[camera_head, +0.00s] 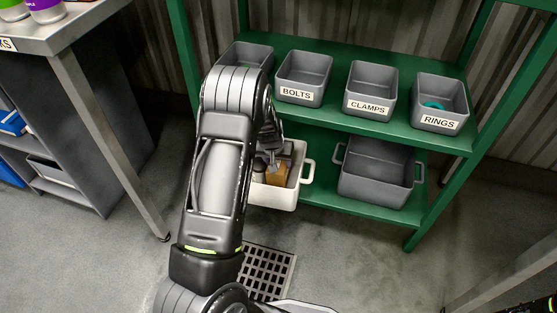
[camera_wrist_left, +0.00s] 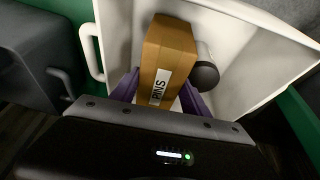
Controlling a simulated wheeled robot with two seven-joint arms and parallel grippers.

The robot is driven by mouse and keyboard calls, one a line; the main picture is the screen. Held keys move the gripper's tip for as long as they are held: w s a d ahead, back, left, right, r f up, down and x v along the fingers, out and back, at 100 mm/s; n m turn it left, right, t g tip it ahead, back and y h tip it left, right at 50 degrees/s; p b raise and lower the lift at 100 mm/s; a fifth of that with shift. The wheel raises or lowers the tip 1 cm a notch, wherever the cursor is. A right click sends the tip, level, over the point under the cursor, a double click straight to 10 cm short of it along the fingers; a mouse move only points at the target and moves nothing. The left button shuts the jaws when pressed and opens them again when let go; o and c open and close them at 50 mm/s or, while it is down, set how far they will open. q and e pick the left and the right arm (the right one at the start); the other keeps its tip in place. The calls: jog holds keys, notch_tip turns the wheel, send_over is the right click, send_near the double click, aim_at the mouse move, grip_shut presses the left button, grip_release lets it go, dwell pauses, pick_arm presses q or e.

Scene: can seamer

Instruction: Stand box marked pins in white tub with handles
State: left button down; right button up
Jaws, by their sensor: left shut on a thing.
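The orange-brown box marked PINS (camera_wrist_left: 170,48) is between the purple fingers of my left gripper (camera_wrist_left: 160,94), which is shut on it. The box is inside the white tub with handles (camera_wrist_left: 254,55), its label facing the wrist camera. In the head view the white tub (camera_head: 272,199) sits on the lower green shelf, with the box (camera_head: 284,173) low inside it and my left gripper (camera_head: 271,157) reaching in. My arm hides the tub's left part. I cannot tell whether the box touches the tub floor. My right gripper is not in view.
A dark-capped pale cylinder (camera_wrist_left: 206,72) lies in the tub beside the box. A grey tub (camera_head: 378,178) stands to the right on the lower shelf. Bins marked BOLTS (camera_head: 303,76), CLAMPS (camera_head: 371,88) and RINGS (camera_head: 440,101) line the shelf above.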

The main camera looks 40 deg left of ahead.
pick_arm(q)
jog(key=shift+f, duration=0.1)
jog(key=shift+f+b, duration=0.5)
jog(key=c, duration=0.5)
grip_release()
jog(key=p+v, duration=0.1)
jog(key=v, duration=0.1)
jog(key=p+v, duration=0.1)
jog(key=v, duration=0.2)
jog(key=p+v, duration=0.2)
jog(key=shift+w+r, duration=0.15)
jog(key=shift+r, duration=0.3)
jog(key=shift+s+r, duration=0.25)
jog(key=shift+r, duration=0.2)
